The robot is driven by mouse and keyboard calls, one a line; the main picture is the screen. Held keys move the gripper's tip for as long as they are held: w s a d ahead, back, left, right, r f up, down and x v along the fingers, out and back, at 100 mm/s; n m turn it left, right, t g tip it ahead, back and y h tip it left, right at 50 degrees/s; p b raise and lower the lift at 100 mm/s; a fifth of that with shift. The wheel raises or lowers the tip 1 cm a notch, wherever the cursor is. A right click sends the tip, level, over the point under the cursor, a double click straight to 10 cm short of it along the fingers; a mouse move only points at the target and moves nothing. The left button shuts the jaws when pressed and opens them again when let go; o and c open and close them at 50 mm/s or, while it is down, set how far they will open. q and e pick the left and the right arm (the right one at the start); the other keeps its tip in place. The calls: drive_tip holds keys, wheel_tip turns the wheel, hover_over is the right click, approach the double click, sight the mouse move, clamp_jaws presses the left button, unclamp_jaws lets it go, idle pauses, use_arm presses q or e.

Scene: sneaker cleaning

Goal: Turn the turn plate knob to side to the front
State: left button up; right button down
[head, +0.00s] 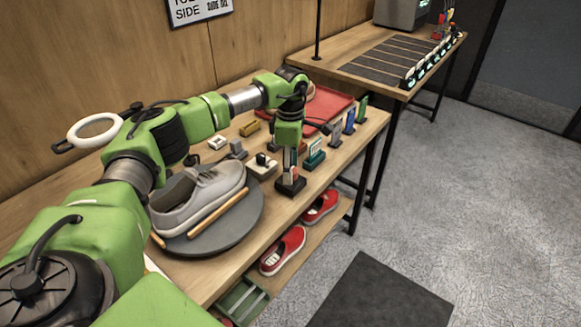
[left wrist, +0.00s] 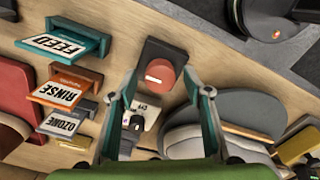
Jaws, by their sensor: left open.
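A round red knob with a white mark on a black base (left wrist: 160,72) lies between my left fingertips in the left wrist view. In the head view its black base (head: 290,187) stands near the table's front edge. A white box with a black knob (head: 262,167) stands just left of it; it also shows in the left wrist view (left wrist: 138,123). I cannot tell which is the turn plate knob. The grey turn plate (head: 235,235) bears a grey sneaker (head: 198,197). My left gripper (head: 288,160) points down, open, above the black base; contact is unclear. My right gripper is out of view.
Several label stands line the table to the right, including a teal FEED (left wrist: 68,40) and an orange RINSE (left wrist: 62,88). A red tray (head: 325,103) lies behind them. Red sneakers (head: 283,250) sit on the lower shelf. A wooden wall stands behind.

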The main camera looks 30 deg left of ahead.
use_arm(q)
wheel_tip(320, 180, up, 12)
idle(0.4)
drive_tip(key=shift+f, duration=0.1)
idle(0.3)
